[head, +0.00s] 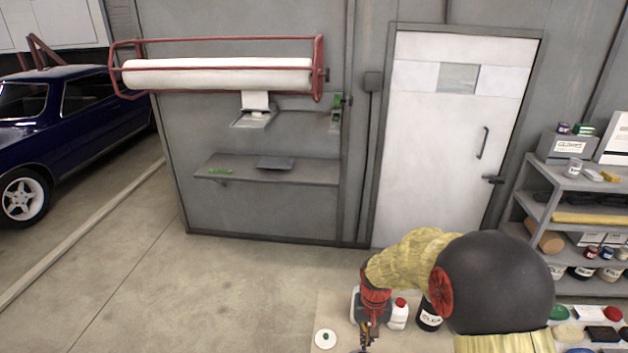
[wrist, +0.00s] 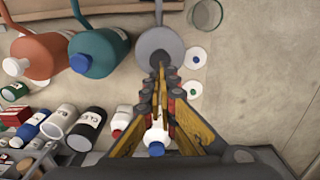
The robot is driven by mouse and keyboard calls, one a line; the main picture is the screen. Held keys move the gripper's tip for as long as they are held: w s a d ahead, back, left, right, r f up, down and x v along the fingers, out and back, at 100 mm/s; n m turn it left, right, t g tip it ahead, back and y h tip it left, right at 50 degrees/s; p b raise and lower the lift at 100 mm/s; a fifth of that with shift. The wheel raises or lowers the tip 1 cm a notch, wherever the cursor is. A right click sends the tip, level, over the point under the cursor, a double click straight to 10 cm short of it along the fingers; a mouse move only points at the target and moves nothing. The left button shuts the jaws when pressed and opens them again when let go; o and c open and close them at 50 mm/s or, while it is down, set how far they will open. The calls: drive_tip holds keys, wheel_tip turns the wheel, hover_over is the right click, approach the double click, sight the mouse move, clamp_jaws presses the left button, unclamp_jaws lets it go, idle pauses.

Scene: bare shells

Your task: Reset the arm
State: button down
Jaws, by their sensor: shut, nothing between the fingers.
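My arm reaches out in the lower right of the head view, with a yellow sleeve and a dark round joint. My gripper (head: 367,343) is at the bottom edge there, low over a pale work surface (head: 336,306), its tips partly cut off. In the wrist view my gripper (wrist: 160,78) has its yellow-and-black fingers meeting at the tips, shut and empty. A white bottle with a blue cap (wrist: 156,137) shows in the gap between the finger linkages, not gripped. A grey round object (wrist: 158,44) lies just beyond the tips; I cannot tell whether they touch.
A white bottle with a red cap (head: 398,316) and a dark can (head: 430,314) stand close right of my gripper. An orange jug (wrist: 42,58) and a teal jug (wrist: 97,52) are left in the wrist view. A shelf rack (head: 548,172) stands right; open floor (head: 235,285) lies left.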

drive_tip(key=s+r+n+t+b, duration=0.1)
drive_tip(key=s+r+t+b, duration=0.1)
drive_tip(key=s+r+b, duration=0.3)
drive_tip(key=s+r+n+t+b, duration=0.1)
drive_tip(key=s+r+t+b, duration=0.2)
drive_tip(key=s+b, duration=1.1)
drive_tip(key=s+r, duration=0.2)
drive_tip(key=s, duration=0.1)
drive_tip(key=shift+s+r+t, duration=0.2)
drive_tip(key=shift+r+t, duration=0.1)
idle(0.5)
